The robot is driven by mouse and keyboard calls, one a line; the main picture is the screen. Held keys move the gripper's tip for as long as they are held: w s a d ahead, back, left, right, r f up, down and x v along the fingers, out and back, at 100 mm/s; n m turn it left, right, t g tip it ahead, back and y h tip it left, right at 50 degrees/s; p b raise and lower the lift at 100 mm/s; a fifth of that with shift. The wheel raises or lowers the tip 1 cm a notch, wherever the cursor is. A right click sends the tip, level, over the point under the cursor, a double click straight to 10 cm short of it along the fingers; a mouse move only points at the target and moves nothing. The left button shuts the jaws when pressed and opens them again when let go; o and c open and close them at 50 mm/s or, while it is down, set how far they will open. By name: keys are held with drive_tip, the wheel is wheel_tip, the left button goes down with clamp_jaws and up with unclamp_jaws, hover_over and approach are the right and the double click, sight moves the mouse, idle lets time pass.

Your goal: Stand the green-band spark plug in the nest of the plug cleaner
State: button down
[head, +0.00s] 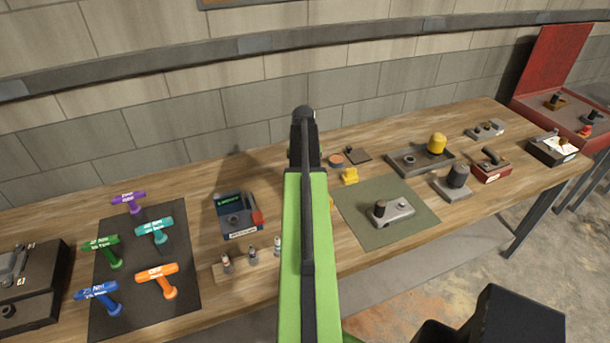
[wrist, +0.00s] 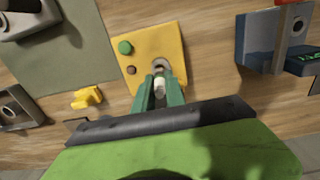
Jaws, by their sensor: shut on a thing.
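My gripper (wrist: 159,88) is shut on a pale spark plug (wrist: 159,84), held between its green fingers in the wrist view. The band of this plug cannot be made out. The plug is over the yellow plug cleaner (wrist: 172,47), at its round nest (wrist: 159,64); I cannot tell whether its tip is inside the nest or just above it. The cleaner has a green button (wrist: 125,47) and a small brown knob (wrist: 131,70). In the head view my arm hides the gripper, the held plug and nearly all of the cleaner.
A wooden rack (head: 238,272) with three small plugs stands left of my arm. A dark blue box (head: 238,222) with a red part stands behind it. A small yellow piece (head: 349,176) and a green mat (head: 385,235) with a grey metal part (head: 393,212) lie to the right.

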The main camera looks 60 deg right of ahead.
drive_tip(key=shift+f+b, duration=0.95)
drive_tip(key=shift+f, duration=0.2)
drive_tip(key=c, duration=1.3)
unclamp_jaws()
drive_tip(key=shift+r, duration=0.1)
wheel_tip(320, 180, up, 17)
drive_tip(key=p, duration=1.7)
drive_tip(key=shift+r, duration=0.15)
drive_tip(key=shift+a, duration=0.1)
